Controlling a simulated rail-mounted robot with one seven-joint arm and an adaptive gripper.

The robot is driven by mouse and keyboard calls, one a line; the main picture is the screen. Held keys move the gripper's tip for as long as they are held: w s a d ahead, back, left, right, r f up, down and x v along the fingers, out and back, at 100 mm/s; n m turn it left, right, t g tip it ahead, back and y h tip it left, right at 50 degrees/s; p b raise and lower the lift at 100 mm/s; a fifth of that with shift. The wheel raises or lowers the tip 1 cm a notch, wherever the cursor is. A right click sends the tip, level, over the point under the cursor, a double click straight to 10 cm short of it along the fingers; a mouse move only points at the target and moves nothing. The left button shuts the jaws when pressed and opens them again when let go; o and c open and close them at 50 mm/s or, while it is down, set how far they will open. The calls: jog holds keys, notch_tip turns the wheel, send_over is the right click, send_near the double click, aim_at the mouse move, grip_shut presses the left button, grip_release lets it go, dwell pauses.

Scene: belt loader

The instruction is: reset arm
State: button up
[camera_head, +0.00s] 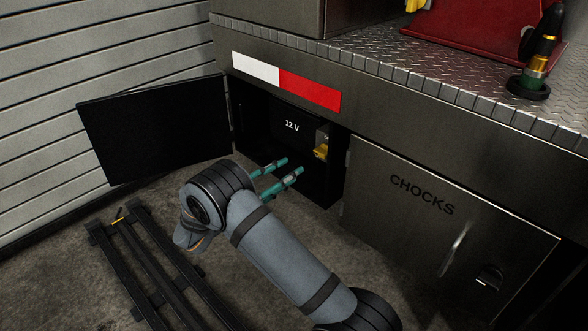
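My arm reaches up from the bottom of the head view. My gripper (279,174) shows two green fingertips with a gap between them. It points at an open compartment (335,190) low in the vehicle's side. I see nothing between the fingertips. Most of the gripper's body is hidden behind my wrist. Inside the compartment is a dark box labelled "12 V" (292,126). A yellow connector (321,152) sits at its right, apart from the fingertips.
The compartment's black door (155,130) stands open to the left. A closed "CHOCKS" door (420,225) is to the right. A dark rail frame (160,255) lies on the floor at lower left. Above is a treadplate deck (420,65) with a red object (480,25).

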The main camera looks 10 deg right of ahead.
aim_at(319, 153)
dwell(0.3)
jog(key=x, duration=1.2)
jog(key=shift+a, duration=0.1)
